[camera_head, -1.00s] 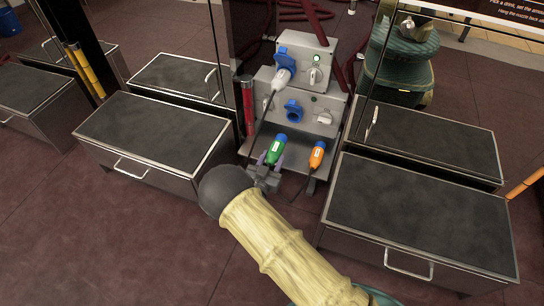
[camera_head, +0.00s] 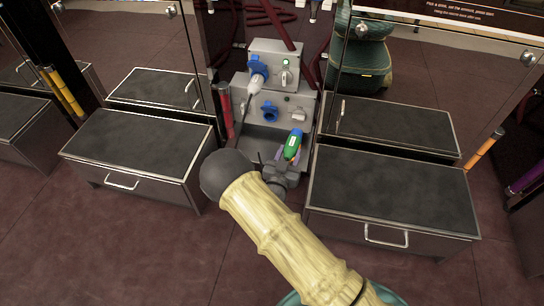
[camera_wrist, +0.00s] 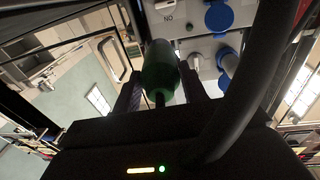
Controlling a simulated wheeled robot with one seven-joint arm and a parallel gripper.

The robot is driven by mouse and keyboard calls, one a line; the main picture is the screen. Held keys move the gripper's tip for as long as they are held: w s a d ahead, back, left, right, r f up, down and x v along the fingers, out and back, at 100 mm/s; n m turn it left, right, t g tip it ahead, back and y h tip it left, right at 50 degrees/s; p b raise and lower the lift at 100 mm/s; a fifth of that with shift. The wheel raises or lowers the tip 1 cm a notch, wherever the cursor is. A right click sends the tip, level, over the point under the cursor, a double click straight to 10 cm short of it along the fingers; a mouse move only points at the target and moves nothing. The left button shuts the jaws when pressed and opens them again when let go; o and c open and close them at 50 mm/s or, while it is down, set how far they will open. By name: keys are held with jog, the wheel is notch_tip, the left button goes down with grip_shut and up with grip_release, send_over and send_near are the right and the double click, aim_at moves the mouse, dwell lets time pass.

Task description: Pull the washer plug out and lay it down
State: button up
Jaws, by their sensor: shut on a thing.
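My gripper (camera_head: 284,164) is shut on a green plug (camera_head: 292,146) with a blue end, in front of the grey socket boxes. In the wrist view the green plug (camera_wrist: 160,72) stands between my two fingers. A pale plug (camera_head: 257,86) with a dark cable sits in the blue socket (camera_head: 257,67) of the upper box (camera_head: 275,50). The lower box (camera_head: 274,100) has an empty blue socket (camera_head: 270,111). A sliver of orange shows beside the green plug; the rest is hidden. No label shows which plug is the washer's.
Dark-topped drawer cabinets stand left (camera_head: 137,142) and right (camera_head: 395,190) of the boxes. A red post (camera_head: 226,110) stands close left of them. The left part of the grey shelf (camera_head: 258,146) looks bare. A dark cable crosses the wrist view.

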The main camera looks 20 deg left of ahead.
jog(key=d+r+m+h+p, duration=0.1)
jog(key=d+r+p, duration=0.3)
jog(key=d, duration=0.6)
jog(key=d+r+m+h+p, duration=0.1)
jog(key=d+r+p, duration=0.3)
jog(key=d+r, duration=0.4)
jog(key=d+r+m+g+h+p, duration=0.1)
jog(key=d+r+h+p, duration=0.2)
jog(key=d+r, duration=0.4)
jog(key=d+p, duration=0.1)
jog(key=d, duration=0.4)
jog(key=shift+w+d+m+h+p, duration=0.3)
jog(key=shift+w+p, duration=0.05)
jog(key=shift+w, duration=0.05)
